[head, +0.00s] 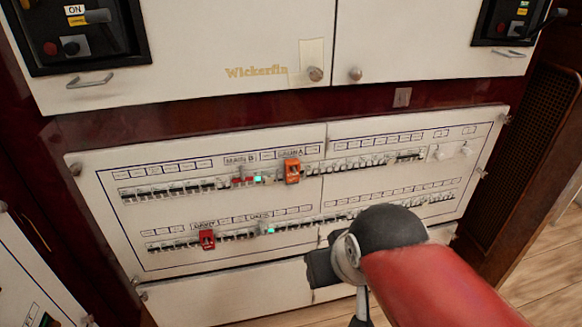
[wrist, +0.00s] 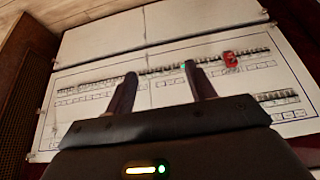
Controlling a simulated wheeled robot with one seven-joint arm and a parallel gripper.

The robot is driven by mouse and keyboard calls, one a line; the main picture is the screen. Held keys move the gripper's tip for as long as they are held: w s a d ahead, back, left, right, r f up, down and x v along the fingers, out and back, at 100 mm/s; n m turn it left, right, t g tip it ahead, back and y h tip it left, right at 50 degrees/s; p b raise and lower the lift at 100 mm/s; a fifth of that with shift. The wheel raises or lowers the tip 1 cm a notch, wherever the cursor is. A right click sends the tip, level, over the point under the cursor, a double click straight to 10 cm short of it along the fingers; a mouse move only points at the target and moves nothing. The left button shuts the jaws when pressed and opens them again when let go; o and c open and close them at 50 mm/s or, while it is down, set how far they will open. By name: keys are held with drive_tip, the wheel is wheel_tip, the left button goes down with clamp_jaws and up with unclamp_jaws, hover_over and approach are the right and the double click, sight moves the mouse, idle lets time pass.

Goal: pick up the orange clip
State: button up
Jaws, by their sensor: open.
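The orange clip (head: 292,171) sits on the upper breaker row of the white panel in the head view, right of a green light. In the wrist view, which shows the panel upside down, I cannot see the orange clip; my gripper's body covers part of the upper row. My gripper (wrist: 163,73) is open and empty, its two dark fingers spread before the lower row. In the head view my gripper (head: 320,268) is low and to the right of the clip, apart from it, with its fingertips hard to make out.
A red clip (head: 207,240) sits on the lower breaker row; it also shows in the wrist view (wrist: 231,60). The white panel (head: 300,215) carries two breaker rows and printed labels. White cabinet doors (head: 190,50) with knobs are above. Wooden floor (head: 545,270) is at right.

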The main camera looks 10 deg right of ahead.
drive_tip(key=w+f+t+b, duration=0.2)
drive_tip(key=w+t+b, duration=0.4)
drive_tip(key=w+b, duration=0.5)
drive_tip(key=t+b, duration=0.5)
drive_tip(key=t, duration=0.1)
approach(293, 165)
drive_tip(key=f, duration=0.1)
drive_tip(key=w, duration=0.8)
drive_tip(key=shift+w+r, duration=0.2)
drive_tip(key=shift+w, duration=0.2)
drive_tip(key=c, duration=1.1)
drive_tip(key=shift+o, duration=0.2)
drive_tip(key=shift+r, duration=0.1)
drive_tip(key=shift+s, duration=0.1)
drive_tip(key=s, duration=1.7)
drive_tip(key=shift+s+p, duration=0.35)
drive_tip(key=shift+s, duration=0.05)
drive_tip(key=shift+r+b, duration=0.1)
drive_tip(key=shift+b, duration=0.3)
